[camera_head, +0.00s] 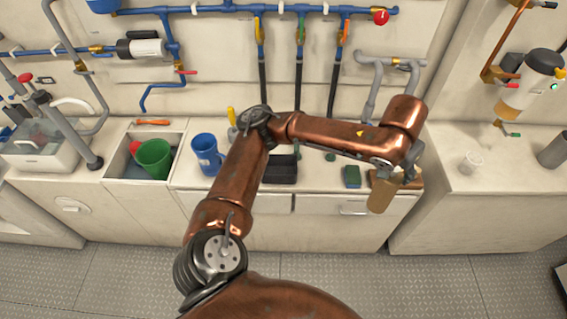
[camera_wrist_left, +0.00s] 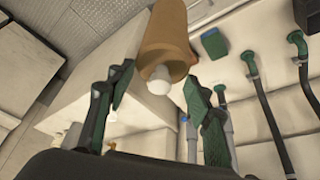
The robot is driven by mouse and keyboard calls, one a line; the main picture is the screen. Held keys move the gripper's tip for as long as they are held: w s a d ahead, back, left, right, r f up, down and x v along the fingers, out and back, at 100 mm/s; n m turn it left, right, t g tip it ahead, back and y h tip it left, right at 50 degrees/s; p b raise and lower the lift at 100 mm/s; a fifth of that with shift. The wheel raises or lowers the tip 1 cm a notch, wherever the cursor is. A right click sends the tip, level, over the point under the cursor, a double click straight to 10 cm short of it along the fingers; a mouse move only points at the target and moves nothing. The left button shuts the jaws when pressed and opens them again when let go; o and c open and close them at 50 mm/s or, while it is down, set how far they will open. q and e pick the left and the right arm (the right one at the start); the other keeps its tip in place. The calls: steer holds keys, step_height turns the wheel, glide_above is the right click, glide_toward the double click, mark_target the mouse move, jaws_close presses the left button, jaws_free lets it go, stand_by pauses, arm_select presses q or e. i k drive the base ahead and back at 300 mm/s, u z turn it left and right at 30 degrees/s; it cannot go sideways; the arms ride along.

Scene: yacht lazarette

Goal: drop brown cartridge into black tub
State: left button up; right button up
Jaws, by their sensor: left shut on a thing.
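The brown cartridge (camera_head: 380,197) is held in my left gripper (camera_head: 393,177) at the right end of the counter, above its front edge. In the left wrist view the brown cartridge (camera_wrist_left: 166,35), with a white rounded tip, shows between the green-padded fingers. My left gripper is shut on it. The black tub (camera_head: 281,168) sits on the counter to the left of the gripper, below the copper forearm, which hides part of its surroundings. The cartridge is apart from the tub. My right gripper is not in view.
A green sponge-like block (camera_head: 352,176) lies between the tub and the gripper. A blue mug (camera_head: 206,154) stands left of the tub, and a green cup (camera_head: 155,158) is in the sink. Hoses hang behind the tub.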

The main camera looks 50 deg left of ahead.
mark_target(279, 170)
steer(key=u, duration=0.5)
steer(key=i, duration=0.75)
steer(key=u, duration=0.8)
